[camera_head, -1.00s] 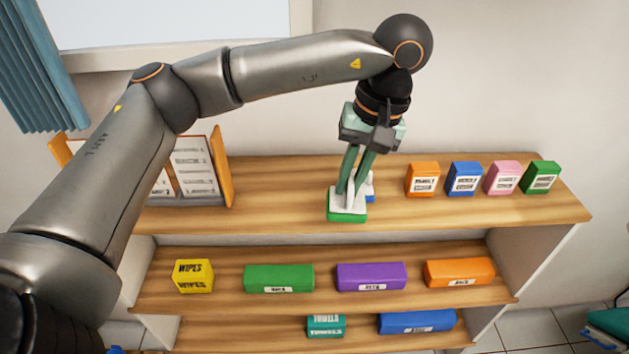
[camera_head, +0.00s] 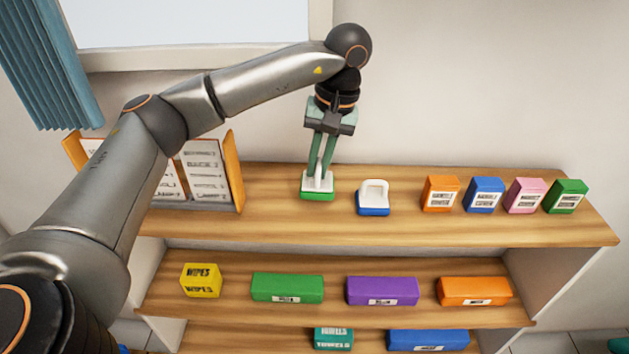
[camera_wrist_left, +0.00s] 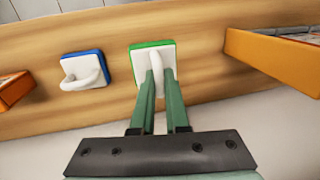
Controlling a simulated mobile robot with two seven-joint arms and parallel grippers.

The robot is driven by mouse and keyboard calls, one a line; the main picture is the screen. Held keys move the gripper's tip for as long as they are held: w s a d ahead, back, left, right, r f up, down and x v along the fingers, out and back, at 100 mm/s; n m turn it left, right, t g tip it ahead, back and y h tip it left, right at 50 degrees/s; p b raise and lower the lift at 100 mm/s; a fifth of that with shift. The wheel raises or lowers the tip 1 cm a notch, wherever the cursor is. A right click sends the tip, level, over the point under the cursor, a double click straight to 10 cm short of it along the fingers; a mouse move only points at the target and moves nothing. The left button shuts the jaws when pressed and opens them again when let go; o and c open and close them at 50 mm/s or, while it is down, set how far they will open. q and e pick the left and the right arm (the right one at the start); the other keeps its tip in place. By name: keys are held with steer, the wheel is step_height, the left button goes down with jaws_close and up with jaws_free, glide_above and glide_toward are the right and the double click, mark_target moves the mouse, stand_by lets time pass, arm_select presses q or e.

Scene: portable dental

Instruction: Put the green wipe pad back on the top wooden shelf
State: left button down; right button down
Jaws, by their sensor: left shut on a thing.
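The green wipe pad (camera_head: 317,195) has a white top with a white handle and a green base. It is at the top wooden shelf (camera_head: 265,215), left of the blue pad, and looks level with the board; I cannot tell whether it touches. My left gripper (camera_head: 318,180) points down and is shut on the pad's handle. In the left wrist view the fingertips (camera_wrist_left: 157,75) close around the handle of the green pad (camera_wrist_left: 140,60). A blue pad (camera_head: 374,198) with a white handle stands apart on the same shelf. My right gripper is not in view.
An orange-sided file holder (camera_head: 231,170) stands left on the top shelf. Orange (camera_head: 440,194), blue, pink and green boxes stand at its right. The lower shelf holds a yellow wipes box (camera_head: 201,280) and several long boxes. Bare wood surrounds the two pads.

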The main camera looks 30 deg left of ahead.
mark_target(314, 180)
arm_select(q)
steer(key=shift+w+a+f, duration=0.1)
steer(key=shift+a+f, duration=0.25)
steer(key=shift+f, duration=0.05)
steer(key=f, duration=0.3)
steer(key=shift+a+f+p, duration=0.1)
steer(key=shift+a+p, duration=0.15)
steer(key=shift+p, duration=0.05)
steer(key=shift+w+f, duration=0.1)
steer(key=shift+f, duration=0.05)
steer(key=shift+f, duration=0.15)
steer(key=c, duration=0.9)
jaws_free()
